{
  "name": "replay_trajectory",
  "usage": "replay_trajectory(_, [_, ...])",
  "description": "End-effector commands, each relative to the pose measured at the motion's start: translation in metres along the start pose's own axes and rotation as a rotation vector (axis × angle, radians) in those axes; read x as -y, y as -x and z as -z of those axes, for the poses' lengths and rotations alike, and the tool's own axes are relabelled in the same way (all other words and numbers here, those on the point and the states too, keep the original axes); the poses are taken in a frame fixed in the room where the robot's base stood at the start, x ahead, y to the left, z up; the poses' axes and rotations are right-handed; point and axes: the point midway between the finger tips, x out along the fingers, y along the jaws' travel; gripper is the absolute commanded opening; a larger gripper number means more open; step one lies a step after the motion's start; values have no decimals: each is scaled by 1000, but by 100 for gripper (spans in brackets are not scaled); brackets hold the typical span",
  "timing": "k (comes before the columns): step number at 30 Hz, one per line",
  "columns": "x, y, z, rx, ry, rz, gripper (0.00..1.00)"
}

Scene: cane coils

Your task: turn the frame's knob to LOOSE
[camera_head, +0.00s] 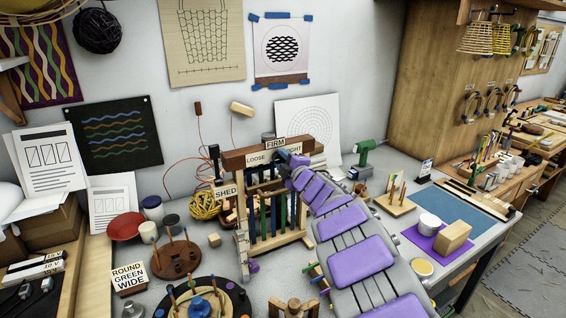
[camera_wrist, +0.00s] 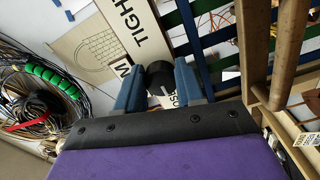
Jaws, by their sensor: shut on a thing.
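The wooden frame (camera_head: 233,160) stands on the workbench, with coloured strips hanging in it. Signs on its top beam read LOOSE (camera_head: 257,158), FIRM (camera_head: 275,143) and a partly hidden TIGHT (camera_head: 297,149). My gripper (camera_wrist: 159,72) is at the beam, its blue fingers on both sides of the black round knob (camera_wrist: 159,82), shut on it. In the head view my gripper (camera_head: 291,162) and arm hide the knob. A pale mark shows on the knob's lower part in the wrist view; which sign it points to, I cannot tell. The TIGHT lettering (camera_wrist: 141,27) shows above the knob.
A SHED sign (camera_head: 226,191) and yellow coil (camera_head: 205,206) are left of the frame. A round peg board (camera_head: 176,258) stands in front left. A green drill (camera_head: 366,152) and a peg stand (camera_head: 395,201) are at the right, near a blue mat (camera_head: 450,202).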

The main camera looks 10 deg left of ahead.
Motion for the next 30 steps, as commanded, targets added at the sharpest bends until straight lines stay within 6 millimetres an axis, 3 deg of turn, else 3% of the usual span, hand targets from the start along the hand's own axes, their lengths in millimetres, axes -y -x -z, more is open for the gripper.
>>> replay_trajectory(6, [6, -1, 2, -3, 4, 10, 7])
replay_trajectory(7, [6, -1, 2, -3, 4, 10, 39])
replay_trajectory(14, [4, -1, 0, -1, 2, 7, 61])
replay_trajectory(23, [2, 0, -1, 0, -1, 4, 63])
replay_trajectory(30, [3, 16, -1, 3, -1, 8, 63])
